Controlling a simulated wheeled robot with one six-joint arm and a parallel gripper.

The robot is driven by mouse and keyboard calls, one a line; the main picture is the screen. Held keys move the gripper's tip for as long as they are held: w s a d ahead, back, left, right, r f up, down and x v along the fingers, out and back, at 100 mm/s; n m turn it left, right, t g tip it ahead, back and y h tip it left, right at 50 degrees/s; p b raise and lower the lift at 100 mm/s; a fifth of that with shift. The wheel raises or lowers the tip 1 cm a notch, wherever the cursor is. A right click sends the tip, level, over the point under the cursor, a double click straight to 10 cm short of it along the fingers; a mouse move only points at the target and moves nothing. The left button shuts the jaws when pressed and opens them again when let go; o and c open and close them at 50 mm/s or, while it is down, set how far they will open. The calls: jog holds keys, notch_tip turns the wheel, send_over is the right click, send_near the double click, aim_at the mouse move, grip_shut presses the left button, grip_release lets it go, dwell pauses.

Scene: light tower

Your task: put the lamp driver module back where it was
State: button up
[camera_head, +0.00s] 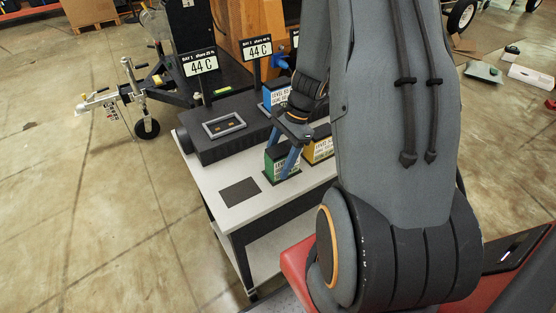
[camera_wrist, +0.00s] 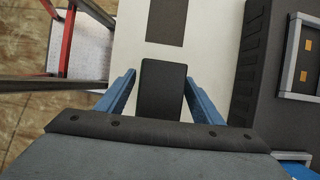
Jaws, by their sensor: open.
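A green module with a black top (camera_head: 280,163) stands upright on the white cart top (camera_head: 217,180). Its black top (camera_wrist: 162,88) also shows in the wrist view. My gripper (camera_head: 279,157) is over it, with one blue finger at each side; in the wrist view my gripper (camera_wrist: 160,77) straddles the black top. The jaws are open, and I cannot tell if either finger touches. A yellow module (camera_head: 319,148) and a blue module (camera_head: 275,95) stand behind. Their labels are too small to read, so I cannot tell which is the lamp driver module.
A dark case (camera_head: 190,139) with a metal-framed recess (camera_head: 225,127) sits at the cart's left; the frame (camera_wrist: 287,55) shows in the wrist view. A flat dark pad (camera_head: 240,191) lies bare near the front edge.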

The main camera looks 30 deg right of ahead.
jog(key=b+v, duration=0.2)
jog(key=v, duration=1)
jog(key=shift+s+a+r, duration=0.1)
jog(key=shift+a, duration=0.15)
jog(key=s+a+r+n+t+h, duration=0.1)
jog(key=s+a+n+h, duration=0.3)
jog(key=a+n, duration=1.1)
jog(key=s+n, duration=0.2)
jog(key=s, duration=0.1)
jog(key=shift+s+a+r+n, duration=0.2)
jog(key=shift+s+n, duration=0.1)
